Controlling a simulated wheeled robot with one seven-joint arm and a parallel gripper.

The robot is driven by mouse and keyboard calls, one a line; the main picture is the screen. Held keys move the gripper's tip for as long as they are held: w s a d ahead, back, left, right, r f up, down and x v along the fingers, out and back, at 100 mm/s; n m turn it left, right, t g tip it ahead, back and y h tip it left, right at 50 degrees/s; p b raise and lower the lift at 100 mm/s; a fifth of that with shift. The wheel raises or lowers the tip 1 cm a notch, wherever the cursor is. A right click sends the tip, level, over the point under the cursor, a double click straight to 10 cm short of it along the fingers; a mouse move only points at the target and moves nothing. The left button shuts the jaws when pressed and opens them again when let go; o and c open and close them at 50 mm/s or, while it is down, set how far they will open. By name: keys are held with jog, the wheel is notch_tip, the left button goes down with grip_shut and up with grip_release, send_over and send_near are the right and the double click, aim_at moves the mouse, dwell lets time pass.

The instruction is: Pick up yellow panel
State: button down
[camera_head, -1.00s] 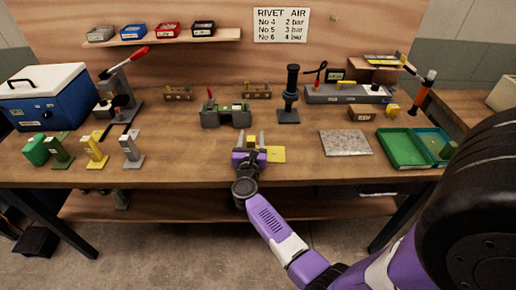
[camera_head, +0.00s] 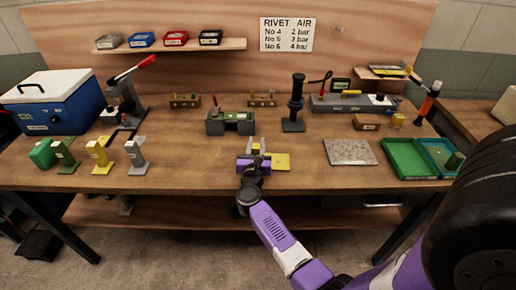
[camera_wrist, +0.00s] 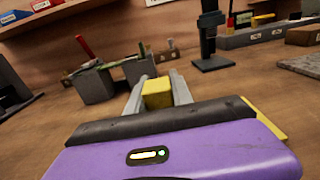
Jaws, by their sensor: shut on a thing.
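The yellow panel (camera_head: 281,162) shows as a flat plate just right of my gripper (camera_head: 256,146) in the head view, low over or on the front middle of the bench; I cannot tell whether it touches the wood. In the wrist view my gripper (camera_wrist: 158,92) has its two grey fingers on either side of a yellow block, which looks like a raised part of the yellow panel (camera_wrist: 264,120). The panel's flat edge sticks out at the right behind my purple gripper body. My gripper body hides the middle of the panel.
A grey-green fixture (camera_head: 230,122) stands behind my gripper, and a dark post tool (camera_head: 293,105) behind to the right. A speckled plate (camera_head: 350,152) and a green tray (camera_head: 405,160) lie to the right. Coloured brackets (camera_head: 100,156) stand at the left. Bench around the gripper is clear.

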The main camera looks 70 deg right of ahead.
notch_tip(320, 180, up, 20)
jog(key=p, duration=0.3)
jog(key=shift+f+p, duration=0.2)
jog(key=shift+p, duration=0.15)
jog(key=shift+a, duration=0.1)
